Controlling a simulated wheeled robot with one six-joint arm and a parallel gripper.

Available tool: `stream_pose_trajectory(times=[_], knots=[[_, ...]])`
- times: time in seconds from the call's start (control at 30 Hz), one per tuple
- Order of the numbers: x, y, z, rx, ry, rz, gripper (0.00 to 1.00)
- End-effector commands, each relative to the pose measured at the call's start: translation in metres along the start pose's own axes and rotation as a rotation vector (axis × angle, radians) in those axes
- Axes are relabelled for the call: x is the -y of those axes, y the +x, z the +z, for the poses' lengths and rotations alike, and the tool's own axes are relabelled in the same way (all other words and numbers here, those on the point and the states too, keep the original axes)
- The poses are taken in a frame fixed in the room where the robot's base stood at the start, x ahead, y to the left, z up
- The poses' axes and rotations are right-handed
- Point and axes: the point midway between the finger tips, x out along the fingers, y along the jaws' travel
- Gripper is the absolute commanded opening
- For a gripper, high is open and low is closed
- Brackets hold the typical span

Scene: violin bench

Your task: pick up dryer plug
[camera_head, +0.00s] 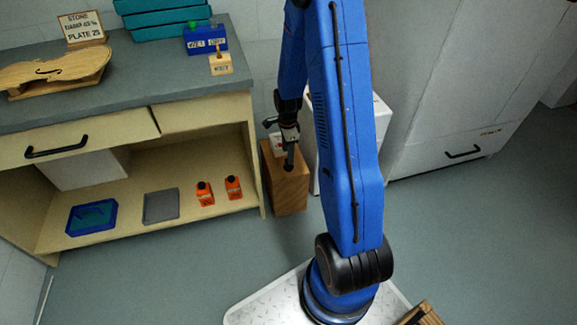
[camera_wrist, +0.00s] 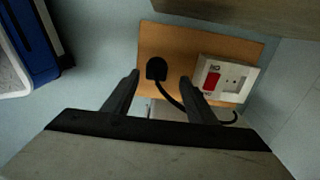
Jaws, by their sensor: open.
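The black dryer plug (camera_wrist: 156,69) lies on the top of a wooden block (camera_wrist: 180,42) in the wrist view, with a black cord running from it to the right. My gripper (camera_wrist: 161,78) is open, with the plug between its two fingertips in the picture. I cannot tell the height gap or any contact. In the head view my gripper (camera_head: 289,158) hangs over the wooden block (camera_head: 288,190), and I cannot make out the plug there. A white socket box (camera_wrist: 226,78) with a red switch (camera_wrist: 211,81) sits right of the plug on the block.
The bench (camera_head: 225,84) stands left of the block, its lower shelf (camera_head: 125,225) holding two orange bottles (camera_head: 205,194), a grey tray (camera_head: 160,206) and a blue tray (camera_head: 91,217). A white cabinet (camera_head: 440,150) stands at right.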

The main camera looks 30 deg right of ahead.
Motion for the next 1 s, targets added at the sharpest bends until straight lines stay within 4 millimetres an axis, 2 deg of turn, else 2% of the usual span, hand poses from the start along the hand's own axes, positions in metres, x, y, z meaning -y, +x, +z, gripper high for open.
stream_pose_trajectory(times=[0.43,0.77,0.8,0.97,1.0], knots=[[-0.007,0.047,-0.001,0.0,0.0,0.002,0.52],[-0.007,0.053,-0.001,0.0,0.0,0.0,0.52],[-0.007,0.053,-0.001,0.0,0.0,0.0,0.49],[-0.007,0.053,-0.001,0.0,0.0,0.0,0.11],[-0.007,0.053,-0.001,0.0,0.0,0.0,0.1]])
